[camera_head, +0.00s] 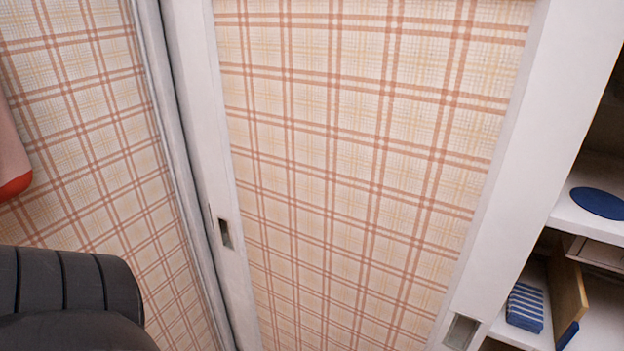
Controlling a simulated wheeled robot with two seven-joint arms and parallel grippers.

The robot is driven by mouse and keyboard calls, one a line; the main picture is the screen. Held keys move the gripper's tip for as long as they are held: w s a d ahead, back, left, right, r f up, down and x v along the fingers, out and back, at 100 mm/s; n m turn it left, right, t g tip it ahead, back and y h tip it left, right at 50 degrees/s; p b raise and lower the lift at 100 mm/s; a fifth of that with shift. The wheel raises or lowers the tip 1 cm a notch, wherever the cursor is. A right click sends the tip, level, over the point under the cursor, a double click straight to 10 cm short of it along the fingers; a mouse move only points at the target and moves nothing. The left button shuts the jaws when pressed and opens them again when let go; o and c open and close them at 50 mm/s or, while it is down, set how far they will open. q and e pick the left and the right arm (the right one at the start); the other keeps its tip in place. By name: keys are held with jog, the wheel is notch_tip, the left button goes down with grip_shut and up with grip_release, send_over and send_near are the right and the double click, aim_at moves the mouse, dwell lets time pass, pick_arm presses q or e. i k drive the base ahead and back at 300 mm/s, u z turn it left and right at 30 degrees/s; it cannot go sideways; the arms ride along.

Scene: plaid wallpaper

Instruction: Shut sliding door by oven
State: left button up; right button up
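The sliding door (360,190) fills the middle of the head view. It has a white frame around a plaid panel of orange and cream lines. A recessed grey pull (225,233) is set in its left frame, and another recessed pull (461,332) is in its right frame near the bottom edge. To the right of the door's right edge, the cabinet's shelves (585,218) are exposed. The oven is not in view. Neither of my grippers shows in this view.
A plaid wall (90,130) stands left of the door. A pink and red item (12,165) shows at the left edge.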

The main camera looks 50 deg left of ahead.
aim_at(378, 174)
jog(key=u, duration=1.9)
jog(key=i, duration=0.6)
jog(key=z, duration=0.75)
